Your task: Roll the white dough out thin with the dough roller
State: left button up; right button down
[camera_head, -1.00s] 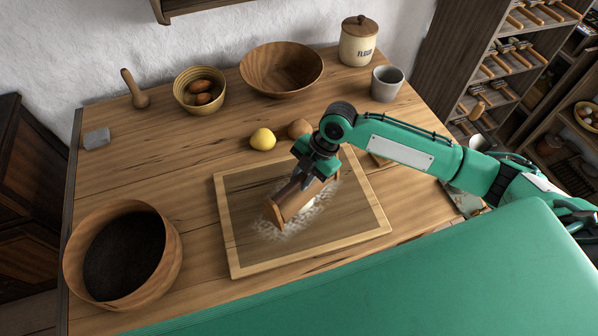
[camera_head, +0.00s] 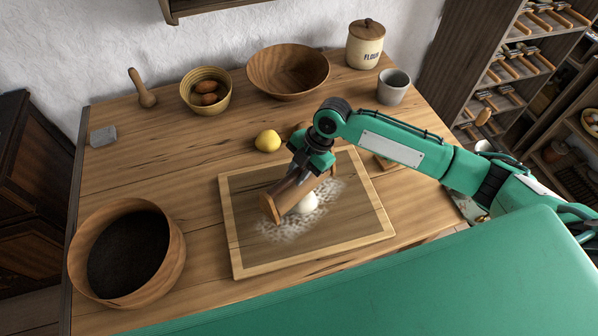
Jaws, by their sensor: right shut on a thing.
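The white dough (camera_head: 306,204) is a small rounded lump on a wood-framed board (camera_head: 367,227), on a patch of scattered flour. The wooden dough roller (camera_head: 285,200), with a flat end piece, is held slantwise just left of and above the dough in the picture. It hides part of the dough's far side; I cannot tell whether they touch. My right gripper (camera_head: 310,172) is shut on the roller, near its far end. My left gripper is not in view.
A large sieve-like wooden vessel (camera_head: 172,262) stands left. Bowls (camera_head: 287,72), a flour jar (camera_head: 365,45) and a grey cup (camera_head: 393,87) line the back.

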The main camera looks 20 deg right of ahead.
jog(key=shift+s+d+p, duration=0.25)
jog(key=shift+s+p, duration=0.1)
jog(key=shift+s, duration=0.1)
jog(key=shift+s+d+p, duration=0.2)
jog(key=shift+s+p, duration=0.15)
jog(key=shift+s, duration=0.1)
jog(key=shift+s+d+f, duration=0.15)
jog(key=shift+s+d, duration=0.15)
jog(key=shift+s, duration=0.3)
jog(key=shift+w+a, duration=0.1)
jog(key=shift+w, duration=0.05)
jog(key=shift+w+a, duration=0.35)
jog(key=shift+w, duration=0.35)
jog(key=shift+w+a, duration=0.35)
jog(key=shift+w, duration=0.3)
jog(key=shift+s+d, duration=0.1)
